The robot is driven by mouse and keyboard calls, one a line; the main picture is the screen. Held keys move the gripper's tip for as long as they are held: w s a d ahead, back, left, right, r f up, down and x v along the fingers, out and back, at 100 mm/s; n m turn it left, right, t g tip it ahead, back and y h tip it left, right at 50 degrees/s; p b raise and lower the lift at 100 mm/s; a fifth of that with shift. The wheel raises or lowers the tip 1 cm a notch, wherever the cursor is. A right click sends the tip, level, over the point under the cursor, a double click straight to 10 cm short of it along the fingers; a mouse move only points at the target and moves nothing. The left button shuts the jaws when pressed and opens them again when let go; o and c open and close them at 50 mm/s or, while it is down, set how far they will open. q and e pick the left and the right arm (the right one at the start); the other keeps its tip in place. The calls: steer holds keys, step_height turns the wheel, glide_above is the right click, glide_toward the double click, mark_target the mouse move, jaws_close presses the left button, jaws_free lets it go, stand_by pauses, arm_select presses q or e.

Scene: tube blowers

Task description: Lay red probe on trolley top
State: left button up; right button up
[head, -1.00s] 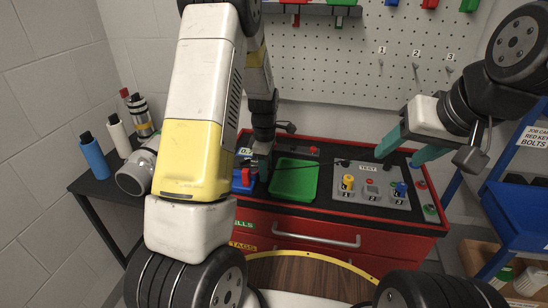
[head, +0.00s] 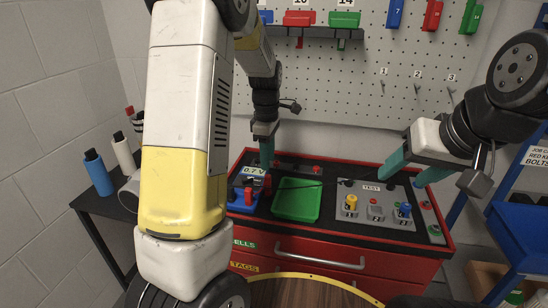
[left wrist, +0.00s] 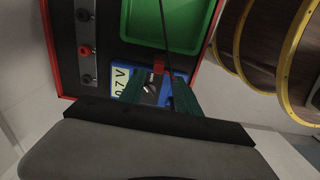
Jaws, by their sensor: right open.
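The red probe (head: 267,183) is between the blue meter (head: 236,205) and the green tray, with its thin dark lead running right across the tray. I cannot tell whether it lies flat. It also shows in the left wrist view (left wrist: 157,66), beyond the gap between my fingers. My left gripper (head: 267,160) is above it, fingers apart and seemingly empty. The black trolley top (head: 335,235) surrounds the meter and tray. The meter reads 0.7 V, and a red piece (head: 248,197) stands at its front. My right gripper (head: 410,172) is open above the trolley's right side.
The green tray (head: 297,201) is empty but for the lead across it. A grey test panel (head: 375,196) with yellow and blue knobs is to its right. Bottles (head: 98,172) stand on a side table at left. A pegboard is behind, and blue bins are at right.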

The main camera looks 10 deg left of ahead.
arm_select(q)
steer(key=s+r+m+t, duration=0.2)
steer(key=s+r+m, duration=0.3)
steer(key=s, duration=0.3)
steer(key=s+d+r+m+t+h, duration=0.1)
steer(key=s+r+m+t, duration=0.1)
steer(key=s+r+m, duration=0.3)
steer(key=s+d+r+m+t+h, duration=0.1)
steer(key=s+r+m+t, duration=0.1)
steer(key=s+r+m, duration=0.3)
steer(key=s+m, duration=0.3)
steer(key=s, duration=0.3)
steer(key=shift+r, duration=0.15)
